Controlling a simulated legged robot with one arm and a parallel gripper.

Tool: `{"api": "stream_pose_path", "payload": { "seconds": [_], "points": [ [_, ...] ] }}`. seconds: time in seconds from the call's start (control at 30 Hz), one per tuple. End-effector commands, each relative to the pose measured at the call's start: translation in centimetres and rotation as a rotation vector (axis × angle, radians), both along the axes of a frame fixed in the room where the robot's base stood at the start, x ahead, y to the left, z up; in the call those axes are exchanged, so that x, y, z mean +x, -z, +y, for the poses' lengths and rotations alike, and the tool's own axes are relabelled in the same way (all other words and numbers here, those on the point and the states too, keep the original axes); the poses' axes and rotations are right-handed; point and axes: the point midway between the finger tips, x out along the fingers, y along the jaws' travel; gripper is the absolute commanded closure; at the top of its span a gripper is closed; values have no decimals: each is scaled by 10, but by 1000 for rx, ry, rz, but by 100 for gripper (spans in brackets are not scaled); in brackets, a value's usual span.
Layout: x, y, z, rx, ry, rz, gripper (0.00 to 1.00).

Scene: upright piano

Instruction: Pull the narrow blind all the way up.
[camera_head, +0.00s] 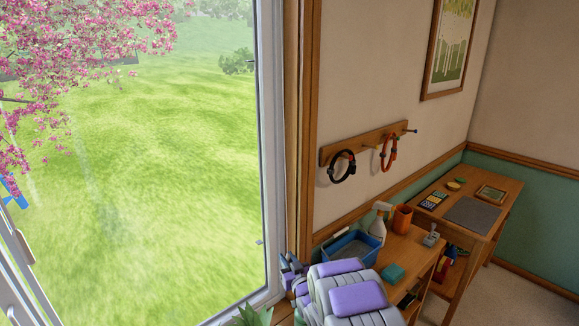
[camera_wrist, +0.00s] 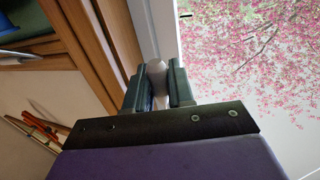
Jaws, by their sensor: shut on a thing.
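My gripper (camera_wrist: 158,92) is shut on a pale grey rounded knob (camera_wrist: 158,68) beside the white window frame in the wrist view. The knob sits between the two dark green fingers. It looks like a pull knob for the blind, but its cord cannot be made out clearly. In the head view, my purple and grey arm reaches toward the lower right corner of the window; the knob cannot be made out there. The window (camera_head: 262,150) shows bare glass with lawn and pink blossom outside. No blind fabric shows in either view.
A blue tray (camera_head: 350,246), a spray bottle (camera_head: 379,226) and an orange pot (camera_head: 402,218) stand on a wooden bench right of my arm. A peg rail (camera_head: 365,144) hangs above. A green plant (camera_head: 252,315) is at the sill. A desk (camera_head: 470,200) stands farther right.

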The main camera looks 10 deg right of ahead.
Motion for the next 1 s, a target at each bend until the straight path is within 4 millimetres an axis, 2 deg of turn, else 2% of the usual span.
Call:
{"api": "stream_pose_path", "payload": {
  "seconds": [0.23, 0.7, 0.8, 1.0],
  "points": [
    [0, 16, -1, 0, 1, 4, 100],
    [-1, 84, -1, 1, 2, 5, 100],
    [0, 90, -1, 1, 1, 2, 100],
    [-1, 91, -1, 1, 1, 2, 100]
  ]
}}
